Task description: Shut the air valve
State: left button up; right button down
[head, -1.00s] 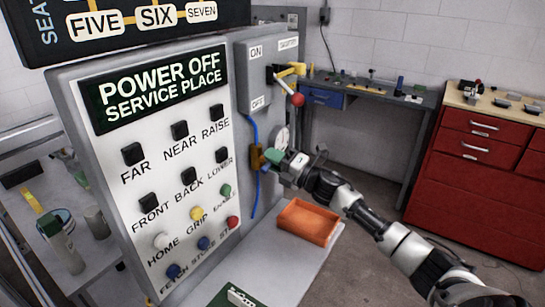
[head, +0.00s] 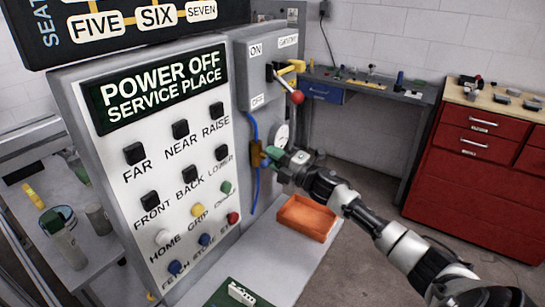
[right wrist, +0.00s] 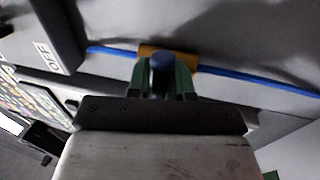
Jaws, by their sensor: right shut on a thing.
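The air valve has a brass-coloured body (head: 257,154) on the right side of the control cabinet, on a blue air line. My right gripper (head: 272,160) has green fingers and is at the valve, reaching in from the right. In the right wrist view the green fingers (right wrist: 162,80) are shut on the valve's dark blue handle (right wrist: 161,66), one on each side. The brass body (right wrist: 181,58) shows just behind it, with the blue line running past. The handle's exact angle is hard to tell. My left gripper is in no view.
A round gauge (head: 282,135) sits close beside the valve. Above is a switch box (head: 262,75) with a red-knobbed lever (head: 297,97). An orange tray (head: 305,220) lies below on the grey ledge. A red drawer cabinet (head: 470,180) stands at the right.

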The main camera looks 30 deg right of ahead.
jog(key=c, duration=1.1)
grip_release()
jog(key=shift+d, duration=0.15)
jog(key=b+v, duration=0.3)
jog(key=v, duration=0.7)
jog(key=shift+s+d+b, duration=0.15)
jog(key=shift+s+b, duration=0.15)
jog(key=shift+s, duration=0.05)
jog(key=shift+f, duration=0.15)
